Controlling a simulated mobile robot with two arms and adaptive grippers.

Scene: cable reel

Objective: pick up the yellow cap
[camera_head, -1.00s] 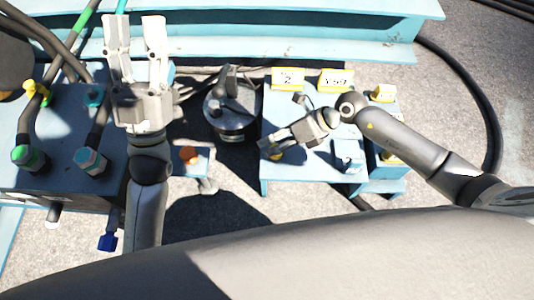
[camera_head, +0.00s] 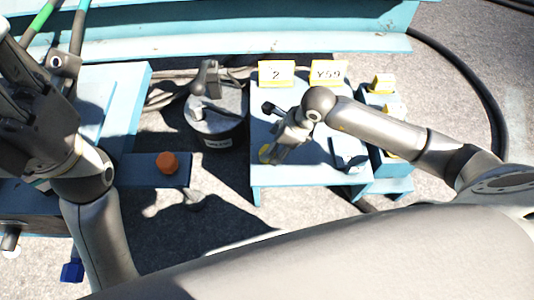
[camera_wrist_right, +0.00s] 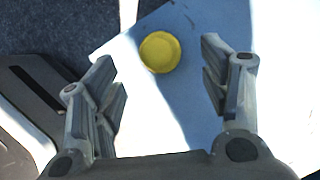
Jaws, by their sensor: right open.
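The yellow cap (camera_wrist_right: 160,52) is a round disc on the light blue table (camera_head: 300,176). In the right wrist view it lies between my right gripper's open fingers (camera_wrist_right: 160,72), towards their tips, with nothing seen touching it. In the head view only part of the cap (camera_head: 265,153) shows beside my right gripper (camera_head: 272,156), which points down at the table and hides the rest. My left gripper (camera_head: 22,85) is at the left edge of the head view, dark and partly cut off, far from the cap.
Yellow number signs (camera_head: 276,73) stand at the table's back edge, with small yellow-topped blocks (camera_head: 382,84) to the right. An orange cap (camera_head: 167,163) sits on a blue bracket.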

